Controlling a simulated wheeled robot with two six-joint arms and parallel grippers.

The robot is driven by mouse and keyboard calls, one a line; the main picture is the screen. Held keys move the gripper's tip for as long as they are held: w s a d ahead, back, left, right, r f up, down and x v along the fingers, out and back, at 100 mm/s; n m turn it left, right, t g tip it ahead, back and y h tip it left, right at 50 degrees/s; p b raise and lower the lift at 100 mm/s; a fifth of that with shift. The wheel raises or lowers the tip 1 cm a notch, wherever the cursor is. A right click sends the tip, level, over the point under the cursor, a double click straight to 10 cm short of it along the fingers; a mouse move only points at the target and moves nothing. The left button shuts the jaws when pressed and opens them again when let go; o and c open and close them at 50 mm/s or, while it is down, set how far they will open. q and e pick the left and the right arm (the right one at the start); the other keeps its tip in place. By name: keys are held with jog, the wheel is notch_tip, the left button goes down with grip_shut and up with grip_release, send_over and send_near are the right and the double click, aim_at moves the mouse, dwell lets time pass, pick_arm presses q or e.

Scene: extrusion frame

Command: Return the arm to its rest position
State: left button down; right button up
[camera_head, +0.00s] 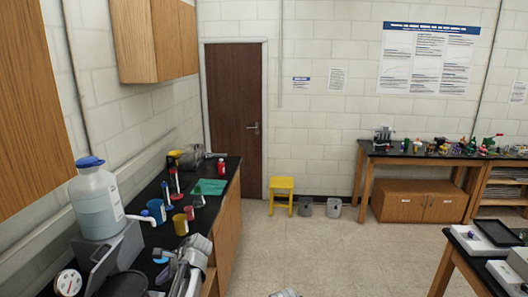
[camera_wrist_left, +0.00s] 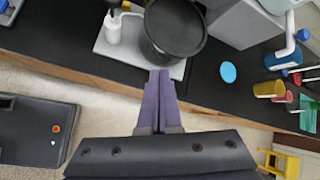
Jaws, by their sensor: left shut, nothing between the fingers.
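My left arm comes in at the bottom left of the head view, over the front edge of the black side counter (camera_head: 207,213). My left gripper (camera_head: 167,257) is small there, and its fingertips are hard to make out. In the left wrist view the two purple fingers of the left gripper (camera_wrist_left: 160,78) lie together, shut and empty. Their tips show in front of a round black vessel (camera_wrist_left: 174,28) on a light base plate. I cannot tell how far apart they are. My right gripper does not show.
A large jug with a blue cap (camera_head: 96,203) stands on the counter at left. A yellow stool (camera_head: 281,192) stands by the door. The middle floor is clear.

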pick_arm(q)
jog(key=s+d+f+n+g+h+b, duration=0.1)
jog(key=s+d+f+n+h+b, duration=0.2)
jog(key=s+d+f, duration=0.7)
jog(key=s+d+f+n+g+h+b, duration=0.1)
jog(key=s+d+f+n+h+b, duration=0.3)
jog(key=s+d+f+b, duration=0.7)
jog(key=d+f+n, duration=0.1)
jog(key=d+n, duration=0.1)
jog(key=d, duration=0.4)
jog(key=shift+s+d+n, duration=0.2)
jog(key=shift+d+n, duration=0.15)
jog(key=shift+n, duration=0.05)
